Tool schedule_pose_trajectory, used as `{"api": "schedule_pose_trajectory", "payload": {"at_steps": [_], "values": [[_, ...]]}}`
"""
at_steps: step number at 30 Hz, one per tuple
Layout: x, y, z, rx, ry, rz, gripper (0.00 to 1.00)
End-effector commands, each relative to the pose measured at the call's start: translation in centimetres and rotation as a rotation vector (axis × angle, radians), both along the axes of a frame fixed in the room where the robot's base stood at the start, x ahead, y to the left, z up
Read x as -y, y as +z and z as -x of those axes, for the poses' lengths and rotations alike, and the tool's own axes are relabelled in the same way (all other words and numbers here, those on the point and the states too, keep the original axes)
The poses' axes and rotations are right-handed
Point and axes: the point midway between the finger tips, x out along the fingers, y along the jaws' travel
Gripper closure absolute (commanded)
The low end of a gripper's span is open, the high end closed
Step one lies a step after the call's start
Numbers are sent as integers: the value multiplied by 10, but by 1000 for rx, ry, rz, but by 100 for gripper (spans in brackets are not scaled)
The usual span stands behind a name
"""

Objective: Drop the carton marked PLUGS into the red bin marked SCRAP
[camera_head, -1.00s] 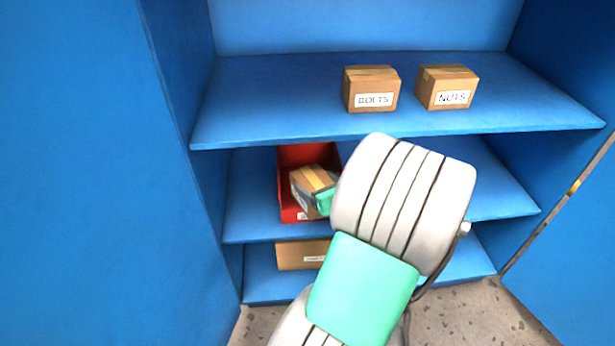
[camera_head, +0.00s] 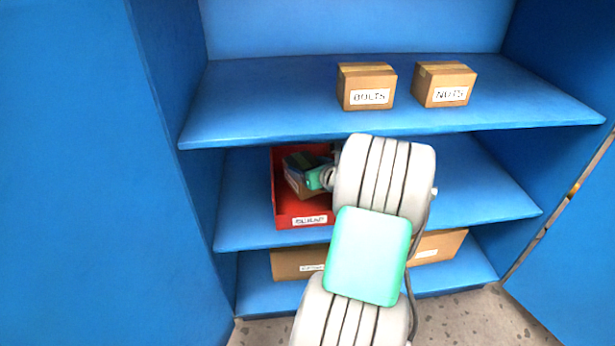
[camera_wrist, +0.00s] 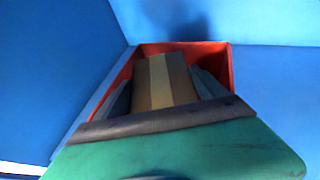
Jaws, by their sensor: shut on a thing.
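The red bin (camera_head: 302,218) with a white SCRAP label stands on the middle shelf of the blue cabinet. A brown carton (camera_head: 294,183) is in my gripper (camera_head: 312,178), at the bin's mouth and partly inside its outline; its label cannot be read. In the wrist view the carton (camera_wrist: 163,80) has a pale tape strip and sits between my two fingers (camera_wrist: 162,98), with the bin's red wall (camera_wrist: 212,52) around and behind it. My gripper is shut on the carton. My arm hides the bin's right side. I cannot tell whether the carton touches the bin floor.
Cartons marked BOLTS (camera_head: 367,87) and NUTS (camera_head: 444,84) stand on the upper shelf (camera_head: 260,105) above. Brown boxes (camera_head: 297,265) (camera_head: 437,247) sit on the bottom shelf. The middle shelf is clear to the right (camera_head: 470,195). Cabinet walls close in both sides.

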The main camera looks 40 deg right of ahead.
Motion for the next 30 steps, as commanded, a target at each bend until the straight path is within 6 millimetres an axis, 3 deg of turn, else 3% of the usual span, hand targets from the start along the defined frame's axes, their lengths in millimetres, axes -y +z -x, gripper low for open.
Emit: {"api": "schedule_pose_trajectory", "payload": {"at_steps": [1,4,27,28,30], "values": [[0,-15,0,2,0,0,91],[1,-26,-1,5,-1,2,91],[1,-37,0,3,-1,3,91],[0,-39,1,-1,-1,-1,17],[0,-40,1,-2,-1,-1,11]]}}
